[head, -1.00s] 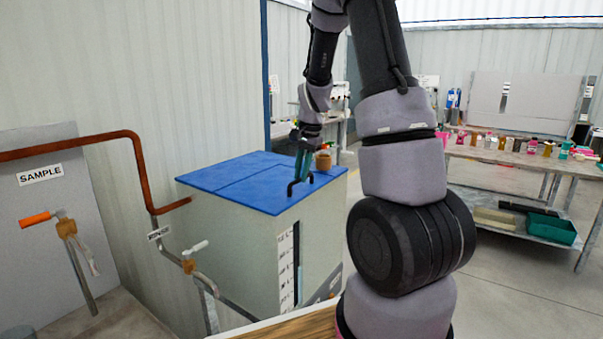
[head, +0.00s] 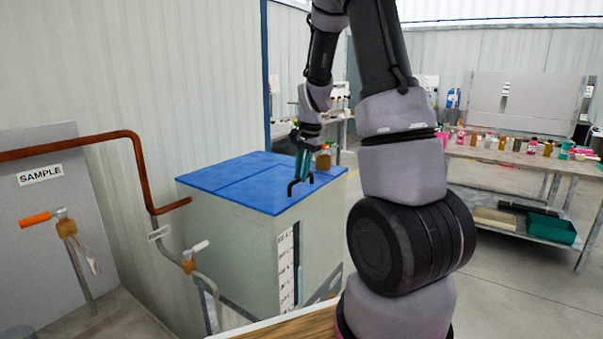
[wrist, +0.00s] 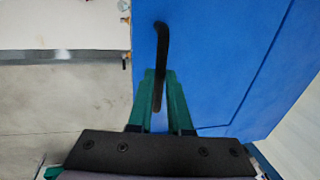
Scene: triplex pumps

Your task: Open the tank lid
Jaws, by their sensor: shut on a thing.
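The blue tank lid (head: 245,182) lies flat on top of the pale tank (head: 235,240) in the head view. It also fills the right part of the wrist view (wrist: 215,60). A black bar handle (head: 291,188) stands up near the lid's front right edge. In the wrist view the handle (wrist: 162,45) runs up from between the fingers. My gripper (head: 302,176) has its green fingers shut on the handle. It shows in the wrist view as well (wrist: 160,75). The fingers hide part of the handle.
A brown container (head: 323,160) is behind the lid's right part. A rust-coloured pipe (head: 135,150) and a rinse valve (head: 190,262) are left of the tank. A workbench with bottles (head: 520,155) stands at the right. Open floor lies between bench and tank.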

